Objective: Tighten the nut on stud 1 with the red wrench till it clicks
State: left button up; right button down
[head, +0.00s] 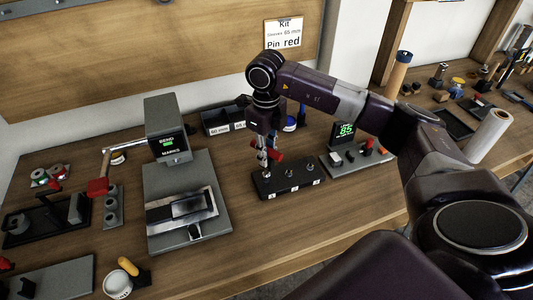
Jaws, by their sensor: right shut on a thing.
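The black stud block (301,186) stands on the wooden bench near the middle of the head view. Several studs rise from its top, and small white labels mark its front face. My right gripper (266,137) points down over the block's left end. It is shut on the red wrench (276,156), whose red part shows just below the fingers. The wrench is at the leftmost stud, with shiny metal below it. The nut and the wrench's exact seating are too small and hidden to tell. My left gripper is not in view.
Left of the block stands a grey bending press (167,117) with a red-ended lever (97,187). Right of it is a grey board with a green display (345,129). Dark bins (215,122) stand behind. Bare bench lies in front of the block.

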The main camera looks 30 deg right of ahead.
jog(key=shift+r+m, duration=0.1)
jog(key=shift+m, duration=0.5)
jog(key=shift+n+b, duration=0.5)
jog(key=shift+n, duration=1.3)
jog(key=shift+r+p, duration=1.5)
jog(key=shift+r, duration=1)
